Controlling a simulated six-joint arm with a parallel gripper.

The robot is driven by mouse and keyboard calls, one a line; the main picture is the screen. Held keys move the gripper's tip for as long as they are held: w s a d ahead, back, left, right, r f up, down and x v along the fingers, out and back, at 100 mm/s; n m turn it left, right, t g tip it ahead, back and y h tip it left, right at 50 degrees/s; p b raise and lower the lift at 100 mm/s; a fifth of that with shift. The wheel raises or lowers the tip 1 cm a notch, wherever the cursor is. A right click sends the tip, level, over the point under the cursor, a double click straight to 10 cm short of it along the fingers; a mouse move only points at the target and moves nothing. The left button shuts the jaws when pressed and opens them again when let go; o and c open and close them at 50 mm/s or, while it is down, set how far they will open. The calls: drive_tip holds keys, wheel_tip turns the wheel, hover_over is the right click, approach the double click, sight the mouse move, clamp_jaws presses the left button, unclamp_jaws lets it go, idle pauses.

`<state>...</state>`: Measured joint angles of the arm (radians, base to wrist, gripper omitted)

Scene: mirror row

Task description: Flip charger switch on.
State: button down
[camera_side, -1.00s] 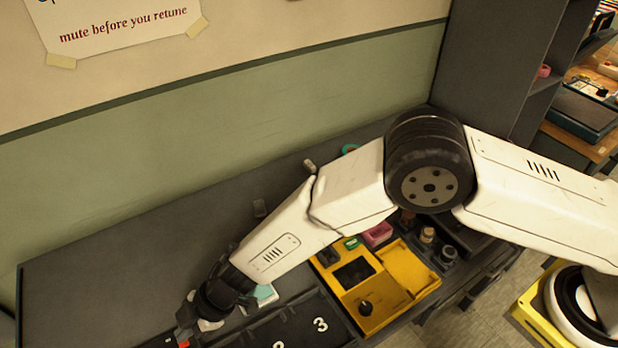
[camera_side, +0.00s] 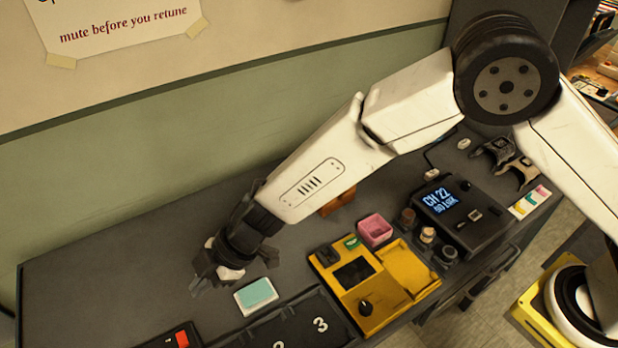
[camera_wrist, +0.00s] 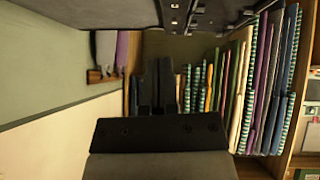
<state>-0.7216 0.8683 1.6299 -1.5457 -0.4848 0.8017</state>
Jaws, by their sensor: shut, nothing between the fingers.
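The charger is a long black unit (camera_side: 318,298) at the table's front edge, with numbered bays; a "3" and part of a "2" show. A small red switch (camera_side: 182,338) is on its left end, cut close by the bottom of the side view. Its on or off position is too small to tell. My gripper (camera_side: 212,280) is above the table, up and to the right of the switch and apart from it. In the wrist view my gripper's fingers (camera_wrist: 158,85) are together and empty, with neither switch nor charger visible there.
A teal and white block (camera_side: 256,294) lies just right of my gripper. A yellow tester (camera_side: 372,285), a pink box (camera_side: 375,229) and a black radio (camera_side: 462,213) reading "CH 22" stand to the right. The table's left part is clear. The wrist view shows a shelf of books (camera_wrist: 265,80).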

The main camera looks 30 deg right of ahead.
drive_tip(key=shift+v, duration=0.75)
drive_tip(key=shift+w+r, duration=0.1)
drive_tip(key=shift+w, duration=0.05)
drive_tip(key=w+d+r+m+t+h, duration=0.2)
drive_tip(key=d+m, duration=0.1)
drive_tip(key=d, duration=0.6)
drive_tip(key=w+d+r+m+t+h, duration=0.2)
drive_tip(key=d+m, duration=0.2)
drive_tip(key=d, duration=0.5)
drive_tip(key=w+d+r+m+t+h, duration=0.2)
drive_tip(key=w+d+m, duration=0.1)
drive_tip(key=d, duration=0.5)
drive_tip(key=s+d+m+g+h, duration=0.3)
drive_tip(key=s+d+m, duration=0.5)
drive_tip(key=s+d, duration=0.9)
drive_tip(key=shift+s+d+m+g, duration=0.3)
drive_tip(key=shift+d+g, duration=0.05)
drive_tip(key=shift+g, duration=0.45)
